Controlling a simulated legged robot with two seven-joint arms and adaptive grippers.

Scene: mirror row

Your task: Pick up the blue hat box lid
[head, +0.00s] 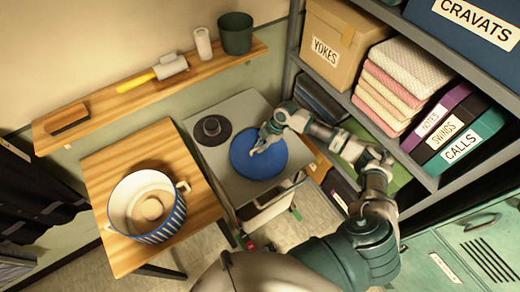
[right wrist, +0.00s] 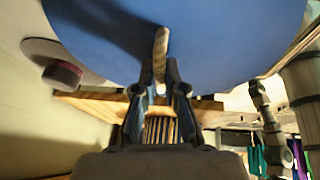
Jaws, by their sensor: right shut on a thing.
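The blue hat box lid (head: 266,168) is a round flat disc at the right part of a grey cart top (head: 237,108). It fills the top of the right wrist view (right wrist: 230,40), with a pale strap-like handle (right wrist: 161,45) at its middle. My right gripper (head: 265,137) is over the lid in the head view. In the right wrist view its fingers (right wrist: 160,78) are shut on the pale handle. I cannot tell whether the lid touches the cart top. My left gripper is not in view.
A dark round hat-like thing (head: 212,129) sits close left of the lid. A striped pot (head: 160,230) stands on a wooden table (head: 112,165). A wall shelf (head: 130,102) holds a brush, mallet and green pot. Grey shelving (head: 342,97) with boxes and folded cloths stands at right.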

